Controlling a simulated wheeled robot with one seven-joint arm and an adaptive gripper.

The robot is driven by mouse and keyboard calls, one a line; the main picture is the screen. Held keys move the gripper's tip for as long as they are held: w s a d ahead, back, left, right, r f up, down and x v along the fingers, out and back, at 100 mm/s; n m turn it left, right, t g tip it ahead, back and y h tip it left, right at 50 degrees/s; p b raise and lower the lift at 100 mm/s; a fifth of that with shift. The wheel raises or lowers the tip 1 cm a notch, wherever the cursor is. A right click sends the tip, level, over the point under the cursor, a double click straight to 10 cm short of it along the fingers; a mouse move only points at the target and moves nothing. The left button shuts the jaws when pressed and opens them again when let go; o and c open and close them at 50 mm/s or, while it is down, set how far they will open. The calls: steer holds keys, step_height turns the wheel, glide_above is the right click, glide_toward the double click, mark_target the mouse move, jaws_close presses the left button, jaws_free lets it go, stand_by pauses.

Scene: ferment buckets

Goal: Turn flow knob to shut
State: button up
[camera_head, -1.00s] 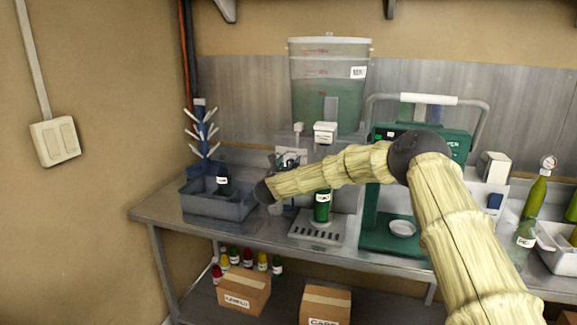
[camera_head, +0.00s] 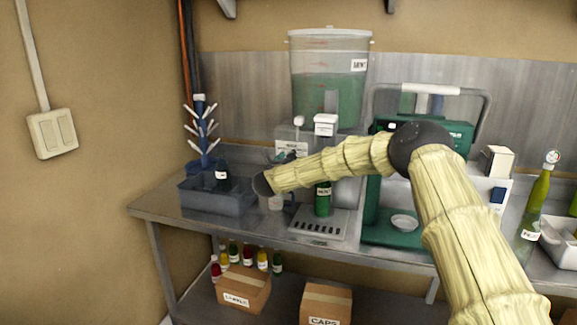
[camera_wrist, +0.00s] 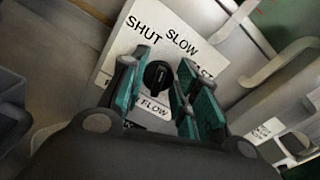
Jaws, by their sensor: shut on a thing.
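The black flow knob (camera_wrist: 157,74) sits on a white plate (camera_wrist: 140,25) marked SHUT and SLOW, with a third word partly hidden behind a finger. A FLOW label (camera_wrist: 152,106) is below the knob. My gripper (camera_wrist: 164,72) is shut on the knob, its green-padded fingers on either side. I cannot clearly tell which word the knob points to. In the head view the plate (camera_head: 292,147) is under the clear bucket (camera_head: 328,85) of green liquid; my wrist hides the knob there. A green bottle (camera_head: 323,203) stands upright below the white spout block (camera_head: 326,124).
A grey bin (camera_head: 215,203) and a blue bottle tree (camera_head: 202,130) stand at left. A green machine (camera_head: 395,232) with a handle is at right, beyond my arm. Boxes (camera_head: 326,305) and several small bottles are on the lower shelf. The bench's front left corner is clear.

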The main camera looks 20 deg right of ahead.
steer(key=n+b, duration=0.1)
steer(key=n, duration=0.1)
steer(key=n+b, duration=0.1)
steer(key=n, duration=0.2)
steer(key=shift+w+a+f, duration=0.1)
steer(key=shift+a, duration=0.05)
stand_by(0.4)
steer(key=o, duration=0.9)
steer(key=v, duration=1.2)
